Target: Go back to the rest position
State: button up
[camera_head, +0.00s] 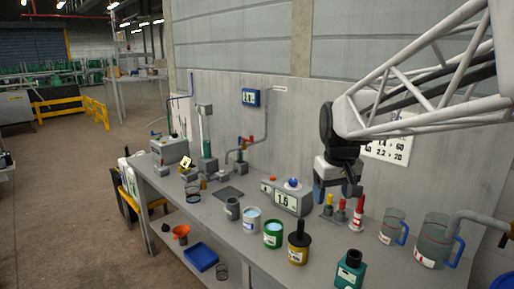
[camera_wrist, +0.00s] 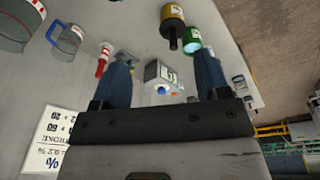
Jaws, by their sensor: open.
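My gripper (camera_head: 336,196) hangs above the right half of the workbench (camera_head: 228,220) in the head view, in front of the back wall panel. In the wrist view my gripper (camera_wrist: 162,56) shows two blue-grey fingers spread well apart, with nothing held between them.
A yellow can with a black top (camera_head: 298,243), a green can (camera_head: 273,235) and a green bottle (camera_head: 349,271) stand along the front. Blue-handled jugs (camera_head: 434,242) are at right. Open floor lies left.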

jog(key=s+f+m, duration=0.1)
jog(key=s+f, duration=0.3)
jog(key=s, duration=0.8)
jog(key=s+f+m, duration=0.1)
jog(key=s+f, duration=0.3)
jog(key=s, duration=0.7)
jog(key=shift+s+d+m+t, duration=0.2)
jog(key=shift+s+m+t, duration=0.15)
jog(key=shift+m+t, duration=0.05)
